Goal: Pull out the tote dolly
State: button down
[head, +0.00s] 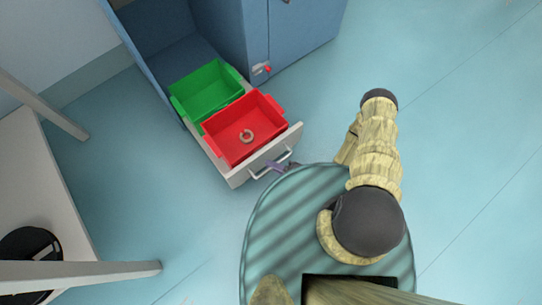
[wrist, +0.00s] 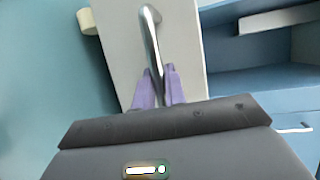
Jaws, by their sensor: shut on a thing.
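The tote dolly (head: 236,173) is a low white carrier with a pale front panel and a metal bar handle (head: 272,164). It stands partly out of a blue cabinet bay. My gripper (head: 281,167) is at the handle. In the wrist view its purple fingers (wrist: 159,88) are shut on the handle bar (wrist: 151,38), one on each side. The fingertips are small in the head view.
The blue cabinet (head: 229,31) rises beside the dolly, with a small red-and-white fitting (head: 264,69) on its edge. A white table (head: 38,190) with a black round object (head: 30,246) is at left. The blue floor between table and dolly is clear.

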jog(key=shift+s, duration=0.1)
jog(key=c, duration=1.5)
grip_release()
jog(key=shift+o, duration=0.2)
